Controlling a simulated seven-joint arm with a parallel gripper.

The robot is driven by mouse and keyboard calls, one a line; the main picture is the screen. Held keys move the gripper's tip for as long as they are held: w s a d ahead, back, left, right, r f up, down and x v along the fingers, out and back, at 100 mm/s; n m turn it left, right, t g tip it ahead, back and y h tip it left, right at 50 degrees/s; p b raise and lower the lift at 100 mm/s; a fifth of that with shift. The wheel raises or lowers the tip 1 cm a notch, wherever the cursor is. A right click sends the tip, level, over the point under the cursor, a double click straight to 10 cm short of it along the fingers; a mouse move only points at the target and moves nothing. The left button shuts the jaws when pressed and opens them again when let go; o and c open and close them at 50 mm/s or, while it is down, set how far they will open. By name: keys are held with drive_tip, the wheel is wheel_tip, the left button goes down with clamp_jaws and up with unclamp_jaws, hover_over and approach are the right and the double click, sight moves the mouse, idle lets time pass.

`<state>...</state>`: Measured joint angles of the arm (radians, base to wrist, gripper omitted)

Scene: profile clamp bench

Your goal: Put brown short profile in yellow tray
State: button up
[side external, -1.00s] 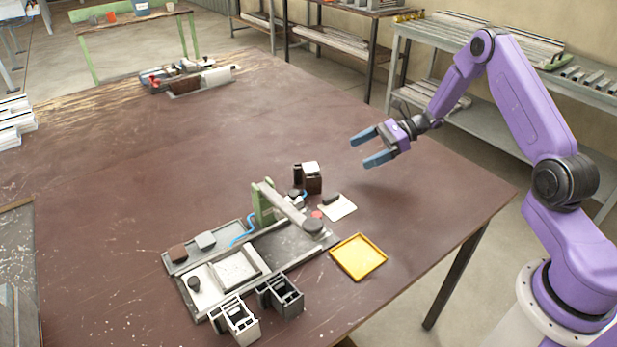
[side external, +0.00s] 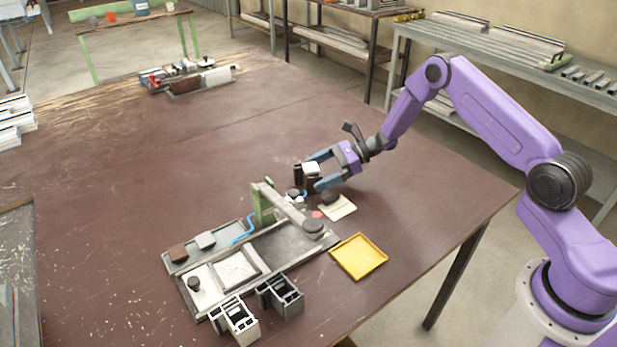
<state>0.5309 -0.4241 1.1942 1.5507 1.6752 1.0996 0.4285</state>
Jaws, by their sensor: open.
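A short dark brown upright piece with a white top (side external: 312,167) stands behind the clamp fixture, probably the brown short profile. My gripper (side external: 315,172) is open, with its two blue-grey fingers on either side of this piece. The fingers partly hide it, and I cannot tell whether they touch it. The yellow tray (side external: 359,256) lies flat and empty on the table, right of the fixture. A small brown block (side external: 178,252) also lies on the grey tray at the left.
The clamp fixture (side external: 275,245) with its green post (side external: 263,205) and lever arm stands between the grey tray (side external: 220,235) and the yellow tray. Silver (side external: 235,321) and dark (side external: 281,296) hollow profiles stand in front. A pale square pad (side external: 340,208) lies near my gripper.

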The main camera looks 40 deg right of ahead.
sight(309, 176)
drive_tip(key=shift+x, duration=1.65)
drive_tip(key=c, duration=1.1)
drive_tip(key=shift+w+r, duration=0.1)
drive_tip(key=shift+r, duration=0.05)
